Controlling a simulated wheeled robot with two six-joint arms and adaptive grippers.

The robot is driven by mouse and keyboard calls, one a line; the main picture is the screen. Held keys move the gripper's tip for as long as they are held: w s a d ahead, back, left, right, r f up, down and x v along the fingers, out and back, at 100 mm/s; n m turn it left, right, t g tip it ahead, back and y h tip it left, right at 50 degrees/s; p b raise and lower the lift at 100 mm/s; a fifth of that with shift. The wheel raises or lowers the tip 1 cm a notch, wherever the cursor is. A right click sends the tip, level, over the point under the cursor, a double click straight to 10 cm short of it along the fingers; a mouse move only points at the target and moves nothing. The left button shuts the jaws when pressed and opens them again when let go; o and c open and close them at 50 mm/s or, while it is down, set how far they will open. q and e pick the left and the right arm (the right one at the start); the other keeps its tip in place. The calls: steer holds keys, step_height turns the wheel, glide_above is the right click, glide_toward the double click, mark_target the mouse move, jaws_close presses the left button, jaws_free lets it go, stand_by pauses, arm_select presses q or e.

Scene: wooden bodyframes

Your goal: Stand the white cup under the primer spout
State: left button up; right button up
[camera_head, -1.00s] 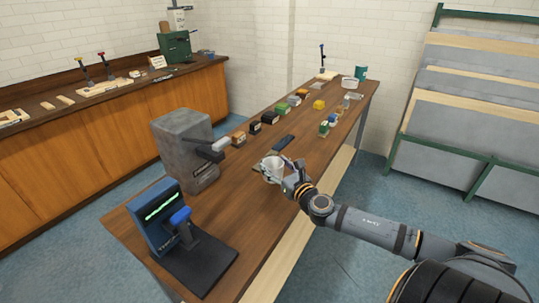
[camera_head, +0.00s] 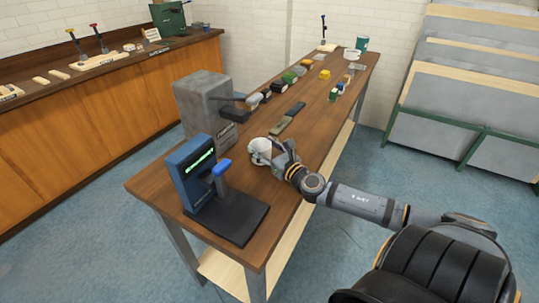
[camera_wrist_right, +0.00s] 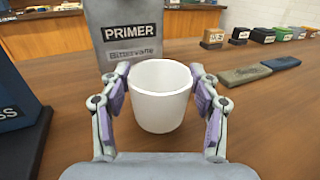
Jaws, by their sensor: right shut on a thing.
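The white cup (camera_head: 258,151) is between the fingers of my right gripper (camera_head: 272,158), which is shut on it. In the right wrist view the cup (camera_wrist_right: 160,97) is upright with a finger of the gripper (camera_wrist_right: 163,105) on each side. Whether its base touches the table is unclear. The grey primer dispenser (camera_head: 203,100) stands behind and to the left of the cup in the head view. A dark spout-like arm with a pale end (camera_head: 254,101) juts from it. The cup is in front of the dispenser, apart from it. The label PRIMER shows on its grey face (camera_wrist_right: 150,58). My left gripper is not in view.
A blue device (camera_head: 190,172) with a black base (camera_head: 232,217) stands close left of the cup. Flat slabs (camera_head: 287,118) and several small coloured blocks line the wooden table (camera_head: 320,125) farther back. Bare wood surrounds the cup.

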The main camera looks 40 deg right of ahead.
mark_target(252, 144)
steer(key=shift+w, duration=0.4)
steer(key=w+p, duration=0.1)
steer(key=w+a+p, duration=0.1)
steer(key=p, duration=0.1)
steer(key=w+a+p, duration=0.1)
steer(key=w+p, duration=0.1)
steer(key=shift+f, duration=0.1)
steer(key=shift+w+a+f+p, duration=0.1)
steer(key=shift+w+f+p, duration=0.1)
steer(key=shift+w+p, duration=0.3)
steer(key=shift+w+a+f, duration=0.1)
steer(key=shift+a+f, duration=0.05)
steer(key=shift+a, duration=0.05)
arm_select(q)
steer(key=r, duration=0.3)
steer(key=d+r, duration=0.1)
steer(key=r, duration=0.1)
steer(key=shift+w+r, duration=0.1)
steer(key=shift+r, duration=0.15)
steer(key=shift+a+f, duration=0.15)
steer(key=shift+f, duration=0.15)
arm_select(e)
steer(key=shift+f, duration=0.4)
steer(key=o, duration=1.3)
steer(key=shift+o, duration=0.2)
